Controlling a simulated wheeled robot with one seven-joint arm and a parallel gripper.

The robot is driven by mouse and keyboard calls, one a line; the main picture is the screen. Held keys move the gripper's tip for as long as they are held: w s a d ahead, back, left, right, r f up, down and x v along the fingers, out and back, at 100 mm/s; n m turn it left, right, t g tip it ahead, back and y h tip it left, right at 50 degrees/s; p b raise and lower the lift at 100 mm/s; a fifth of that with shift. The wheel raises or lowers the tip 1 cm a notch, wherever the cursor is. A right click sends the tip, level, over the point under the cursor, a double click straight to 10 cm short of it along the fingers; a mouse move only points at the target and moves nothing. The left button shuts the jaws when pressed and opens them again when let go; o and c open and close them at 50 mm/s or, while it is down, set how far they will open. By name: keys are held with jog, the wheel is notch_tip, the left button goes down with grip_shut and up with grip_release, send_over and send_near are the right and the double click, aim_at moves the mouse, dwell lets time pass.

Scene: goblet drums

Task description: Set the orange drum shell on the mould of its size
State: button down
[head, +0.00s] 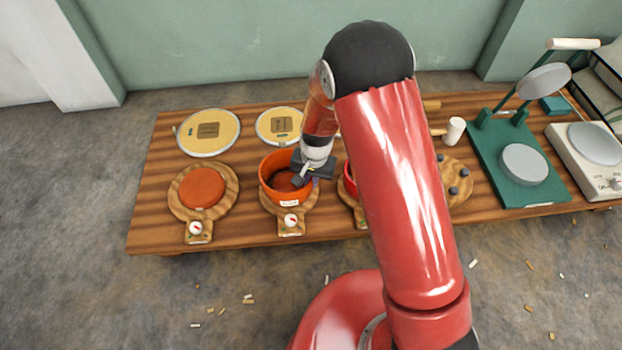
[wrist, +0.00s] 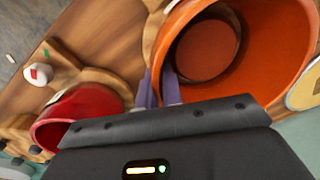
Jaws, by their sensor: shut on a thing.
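The orange drum shell (head: 266,181) is at the second wooden board from the left (head: 291,210) in the head view. My gripper (head: 302,178) is shut on its right wall. In the wrist view the fingers (wrist: 160,88) pinch the wall of the shell (wrist: 268,70). Through its open top, a round brown-orange mould (wrist: 207,50) shows inside the lower opening. I cannot tell whether the shell rests on the board or hangs slightly above it. A wider-looking orange mould (head: 201,188) sits bare on the leftmost board (head: 179,207).
A red shell (head: 349,180) stands on the third board, partly behind my arm; it also shows in the wrist view (wrist: 85,108). Two round cream-rimmed pieces (head: 209,133) (head: 279,126) lie behind. A green press (head: 530,190) and a scale (head: 590,165) stand right.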

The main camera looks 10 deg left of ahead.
jog(key=shift+f, duration=0.15)
jog(key=c, duration=1.5)
grip_release()
jog(key=shift+d+r+p, duration=0.15)
jog(key=shift+r+p, duration=0.25)
jog(key=shift+r, duration=1.55)
jog(key=shift+d+r+p, duration=0.15)
jog(key=shift+r+p, duration=0.25)
jog(key=shift+r, duration=1.55)
